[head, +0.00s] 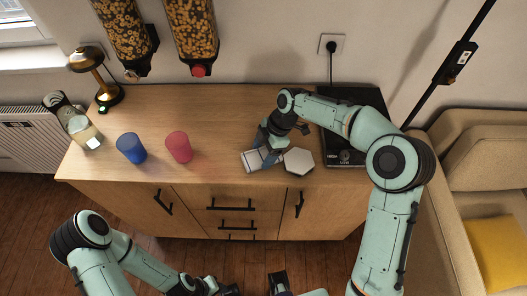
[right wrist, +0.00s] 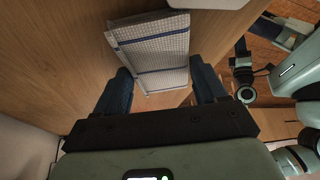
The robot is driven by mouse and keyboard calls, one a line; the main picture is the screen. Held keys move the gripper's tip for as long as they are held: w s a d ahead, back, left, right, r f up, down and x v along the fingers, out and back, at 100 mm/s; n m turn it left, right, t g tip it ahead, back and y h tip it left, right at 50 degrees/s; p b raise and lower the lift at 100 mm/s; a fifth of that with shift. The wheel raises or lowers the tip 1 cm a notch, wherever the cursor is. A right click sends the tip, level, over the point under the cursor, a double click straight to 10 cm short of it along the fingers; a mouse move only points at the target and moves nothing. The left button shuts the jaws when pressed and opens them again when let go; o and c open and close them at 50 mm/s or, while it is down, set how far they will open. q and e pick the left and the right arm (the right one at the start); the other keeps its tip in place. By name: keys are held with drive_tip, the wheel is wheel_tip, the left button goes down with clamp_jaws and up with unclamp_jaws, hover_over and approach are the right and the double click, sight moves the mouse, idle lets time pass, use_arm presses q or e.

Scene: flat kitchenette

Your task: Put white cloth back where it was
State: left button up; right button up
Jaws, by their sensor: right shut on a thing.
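The white cloth (head: 251,161) is folded, with blue stripes, and is at the front of the wooden counter. In the right wrist view the cloth (right wrist: 158,52) has a fine check pattern and reaches between the two fingers. My right gripper (head: 265,150) is shut on the cloth from above, close to the counter top. The right wrist view shows its two dark fingers (right wrist: 163,88) on either side of the cloth. I cannot tell whether the cloth touches the counter. My left gripper (head: 228,290) is only partly visible at the bottom edge; its jaws are unclear.
A white hexagonal plate (head: 298,161) lies just right of the cloth. A black hob (head: 345,157) is farther right. The counter behind the cups is clear.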

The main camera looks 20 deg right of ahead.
drive_tip(key=shift+f, duration=0.15)
drive_tip(key=o, duration=1.1)
drive_tip(key=p+v, duration=0.1)
drive_tip(key=v, duration=1.1)
